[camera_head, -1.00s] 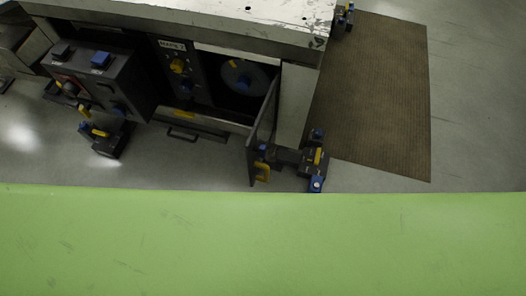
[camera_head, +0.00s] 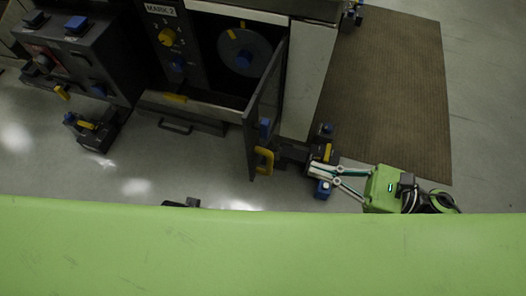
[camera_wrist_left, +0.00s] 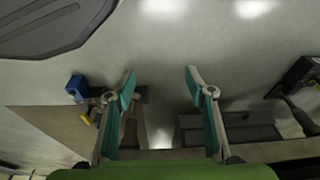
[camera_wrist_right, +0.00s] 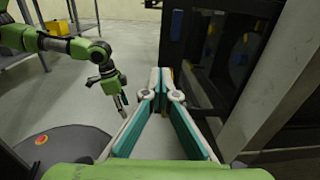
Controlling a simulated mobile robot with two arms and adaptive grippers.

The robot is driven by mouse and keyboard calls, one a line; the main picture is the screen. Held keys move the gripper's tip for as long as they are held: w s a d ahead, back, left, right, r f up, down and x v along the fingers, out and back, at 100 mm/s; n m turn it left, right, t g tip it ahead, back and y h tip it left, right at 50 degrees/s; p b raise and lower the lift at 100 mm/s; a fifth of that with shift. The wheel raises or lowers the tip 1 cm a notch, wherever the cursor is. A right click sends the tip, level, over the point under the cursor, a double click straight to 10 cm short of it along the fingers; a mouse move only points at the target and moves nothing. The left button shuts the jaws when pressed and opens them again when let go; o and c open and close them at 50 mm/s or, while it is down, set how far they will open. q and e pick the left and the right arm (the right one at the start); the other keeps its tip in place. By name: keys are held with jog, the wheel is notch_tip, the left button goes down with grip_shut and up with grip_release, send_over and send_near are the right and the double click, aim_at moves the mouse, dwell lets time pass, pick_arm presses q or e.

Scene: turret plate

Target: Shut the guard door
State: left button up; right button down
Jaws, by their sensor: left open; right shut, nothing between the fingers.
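The guard door (camera_head: 262,110) is a dark panel standing open, swung out from the right side of the machine's opening. Its yellow handle (camera_head: 264,160) is on the near end. My right gripper (camera_head: 312,172) is shut and empty, to the right of the handle; a gap seems to remain, but depth is hard to judge. In the right wrist view the shut fingers (camera_wrist_right: 161,75) point along the door (camera_wrist_right: 208,45). My left gripper (camera_wrist_left: 160,75) is open and empty over bare floor.
A control box (camera_head: 80,55) with blue buttons stands left of the opening. A panel marked MARK 2 (camera_head: 167,60) has yellow and blue knobs. A dark fixture with blue and yellow parts (camera_head: 322,155) sits by my right gripper.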

aim_at(250, 147)
jog(key=p+x, duration=0.1)
jog(key=x, duration=1.1)
jog(key=shift+w+a, duration=0.1)
jog(key=shift+w, duration=0.1)
pick_arm(q)
jog(key=shift+s+a+f, duration=0.1)
jog(key=shift+s+f, duration=0.15)
jog(key=shift+f, duration=0.5)
jog(key=shift+s+d+f, duration=0.1)
jog(key=shift+s+f, duration=0.2)
jog(key=shift+f, duration=0.5)
jog(key=shift+s+a+f, duration=0.1)
jog(key=shift+s+f, duration=0.15)
jog(key=shift+f, duration=0.5)
pick_arm(e)
jog(key=shift+w+a, duration=0.15)
jog(key=shift+a, duration=0.35)
jog(key=shift+a, duration=0.1)
